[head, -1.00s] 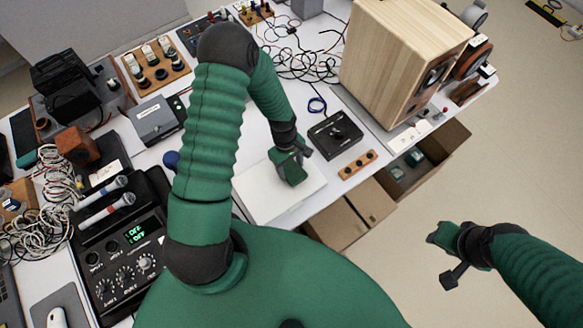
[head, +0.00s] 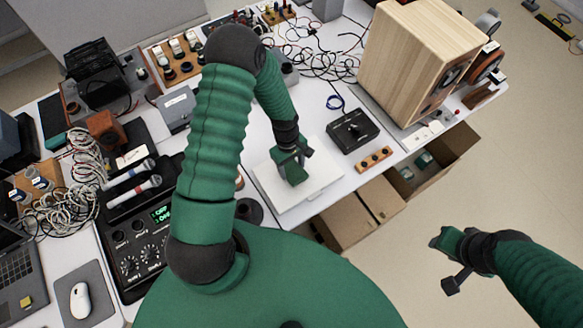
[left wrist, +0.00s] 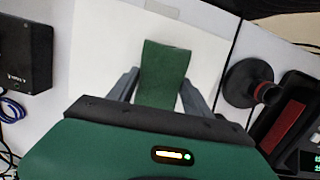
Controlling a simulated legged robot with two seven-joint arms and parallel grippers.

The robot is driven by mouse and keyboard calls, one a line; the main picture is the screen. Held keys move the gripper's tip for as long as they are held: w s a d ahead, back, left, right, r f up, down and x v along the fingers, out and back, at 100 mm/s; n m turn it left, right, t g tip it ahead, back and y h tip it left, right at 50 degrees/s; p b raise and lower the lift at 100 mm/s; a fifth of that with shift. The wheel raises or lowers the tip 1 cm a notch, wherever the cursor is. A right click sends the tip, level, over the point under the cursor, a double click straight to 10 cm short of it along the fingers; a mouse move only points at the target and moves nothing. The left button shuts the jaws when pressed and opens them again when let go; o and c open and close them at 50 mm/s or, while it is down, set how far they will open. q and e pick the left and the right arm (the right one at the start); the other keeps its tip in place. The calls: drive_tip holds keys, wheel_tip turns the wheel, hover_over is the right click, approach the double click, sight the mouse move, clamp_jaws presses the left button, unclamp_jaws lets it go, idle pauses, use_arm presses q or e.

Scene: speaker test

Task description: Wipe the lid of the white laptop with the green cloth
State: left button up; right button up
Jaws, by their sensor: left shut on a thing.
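The white laptop (head: 317,186) lies closed and flat near the table's front edge, its lid also filling much of the left wrist view (left wrist: 98,45). My left gripper (head: 291,172) is over the left-middle part of the lid. In the left wrist view its two grey fingers stand either side of the green cloth (left wrist: 163,72), which is held between them and lies over the lid. Whether the whole cloth touches the lid is hard to tell. My right gripper (head: 449,262) hangs over the floor at the right, away from the table; its jaws are unclear.
A black box with a knob (head: 353,130) stands right of the laptop, near a wooden strip (head: 374,160). A large wooden speaker (head: 405,65) is behind. A black mixer (head: 140,245) with microphones is at left. Open cardboard boxes (head: 345,222) stand below the front edge.

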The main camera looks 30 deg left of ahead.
use_arm(q)
drive_tip(key=shift+w+r+p, duration=0.3)
drive_tip(key=shift+r+p, duration=0.25)
drive_tip(key=shift+r, duration=0.4)
drive_tip(key=shift+s+r+p, duration=0.15)
drive_tip(key=shift+r+p, duration=1.15)
drive_tip(key=shift+r, duration=0.4)
drive_tip(key=shift+f, duration=0.1)
